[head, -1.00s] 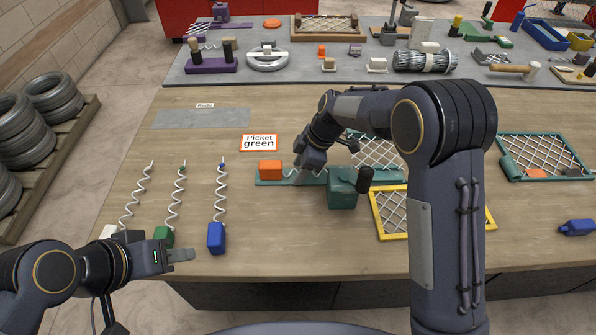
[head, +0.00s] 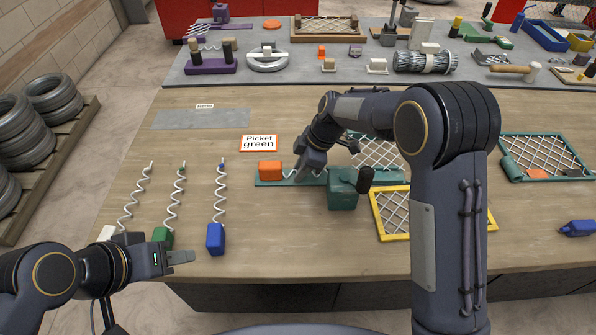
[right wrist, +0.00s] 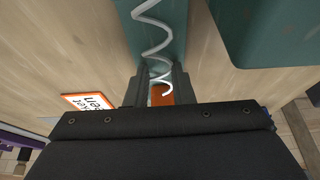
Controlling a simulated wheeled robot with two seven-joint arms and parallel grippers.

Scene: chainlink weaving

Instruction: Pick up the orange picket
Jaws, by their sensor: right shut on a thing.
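The orange picket has an orange block (head: 270,169) at the left end of a long teal strip (head: 262,184), with a white wavy wire running right from it. My right gripper (head: 298,176) reaches down to the strip just right of the block. In the right wrist view the white wire (right wrist: 152,38) runs between the fingers, with some orange (right wrist: 160,97) behind them. My right gripper (right wrist: 160,85) is shut on the picket, which is partly hidden. My left gripper (head: 182,257) is at the front left, away from the orange picket; its jaw gap is unclear.
Pickets with white, green (head: 163,237) and blue (head: 215,238) blocks lie at left. A teal box (head: 342,194) with a black handle stands right of my right gripper. A sign reads "Picket green" (head: 259,143).

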